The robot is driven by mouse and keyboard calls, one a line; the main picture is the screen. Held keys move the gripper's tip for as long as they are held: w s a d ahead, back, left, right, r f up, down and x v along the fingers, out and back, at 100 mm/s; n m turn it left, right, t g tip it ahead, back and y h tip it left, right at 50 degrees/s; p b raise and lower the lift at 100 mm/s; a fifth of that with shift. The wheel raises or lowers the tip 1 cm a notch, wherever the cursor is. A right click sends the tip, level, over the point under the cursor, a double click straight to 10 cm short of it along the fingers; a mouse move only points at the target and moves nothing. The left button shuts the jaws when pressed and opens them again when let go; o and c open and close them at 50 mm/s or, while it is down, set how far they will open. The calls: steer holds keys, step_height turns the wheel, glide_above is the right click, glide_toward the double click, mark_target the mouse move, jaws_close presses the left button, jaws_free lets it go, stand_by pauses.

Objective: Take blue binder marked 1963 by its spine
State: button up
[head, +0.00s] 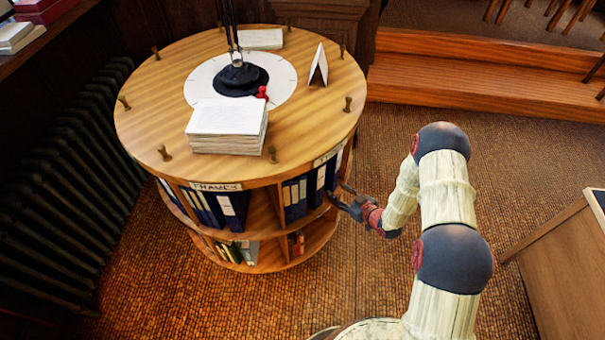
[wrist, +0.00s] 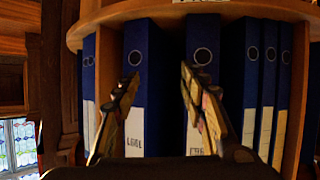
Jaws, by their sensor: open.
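In the wrist view, which looks upside down, a blue binder (wrist: 205,40) shows a ring hole and a white label. Its label seems to read 1963 upside down, partly hidden by a finger. Another blue binder (wrist: 142,42) beside it has a label that seems to read 1961. My gripper (wrist: 159,77) is open and empty, with one finger in front of each of these two binders and the dark gap between them. In the head view my gripper (head: 338,196) is at the right side of the round shelf, close to several blue binders (head: 318,187); their labels are unreadable there.
The round wooden shelf table (head: 300,110) carries a paper stack (head: 227,125), a lamp (head: 240,75), a folded card (head: 318,65) and several pegs. More binders stand nearby in the wrist view (wrist: 250,60). A radiator (head: 70,170) is left; a wooden desk (head: 565,265) is right.

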steer(key=s+a+t+y, duration=0.1)
steer(key=a+y, duration=0.1)
steer(key=s+a+r+y, duration=0.1)
steer(key=s+a+y, duration=0.1)
steer(key=shift+s+r+n+t, duration=0.1)
steer(key=shift+r+n+t, duration=0.1)
steer(key=shift+n+t, duration=0.2)
steer(key=shift+s+a+r+y, duration=0.2)
steer(key=shift+a+r+y, duration=0.05)
steer(key=shift+r+y, duration=0.3)
steer(key=shift+t, duration=0.3)
steer(key=b+x, duration=0.2)
steer(key=x, duration=0.5)
steer(key=shift+w+a, duration=0.2)
steer(key=shift+a, duration=0.05)
steer(key=c, duration=0.3)
steer(key=c, duration=0.7)
steer(key=shift+r, duration=0.1)
jaws_close()
